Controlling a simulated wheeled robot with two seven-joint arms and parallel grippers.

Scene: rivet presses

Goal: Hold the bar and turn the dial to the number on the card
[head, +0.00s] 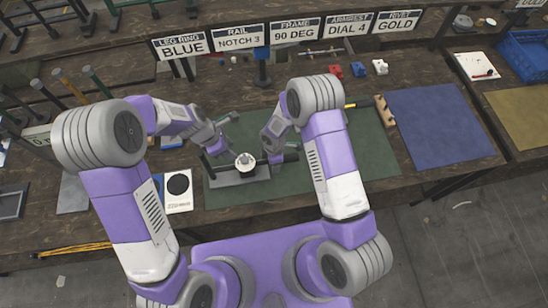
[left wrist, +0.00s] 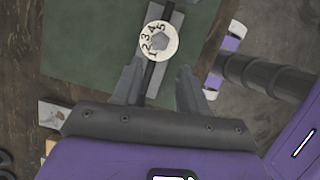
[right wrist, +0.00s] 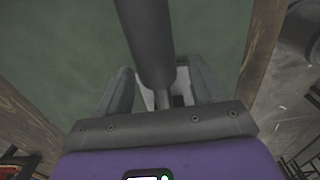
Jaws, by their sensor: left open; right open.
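A white round dial (head: 245,160) with a grey knob sits on a thin dark bar above a grey base plate (head: 240,176). The left wrist view shows the dial (left wrist: 152,27) with its numbers 1 to 5. The card (head: 348,25) reads "ARMRESTS DIAL 4". My left gripper (left wrist: 160,75) is open, with the bar (left wrist: 149,78) running between its fingers as seen; contact cannot be told. My right gripper (right wrist: 160,75) is open at the bar's thick black end (right wrist: 148,40), which crosses between its fingers in the right wrist view. The head view shows this black end (head: 290,156) too.
A green mat (head: 365,160) lies under the work. A blue mat (head: 440,120) lies at right. Red, blue and white blocks (head: 358,70) stand at the back. A white card with a black disc (head: 178,185) lies left of the base. Upright posts (head: 95,80) stand at left.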

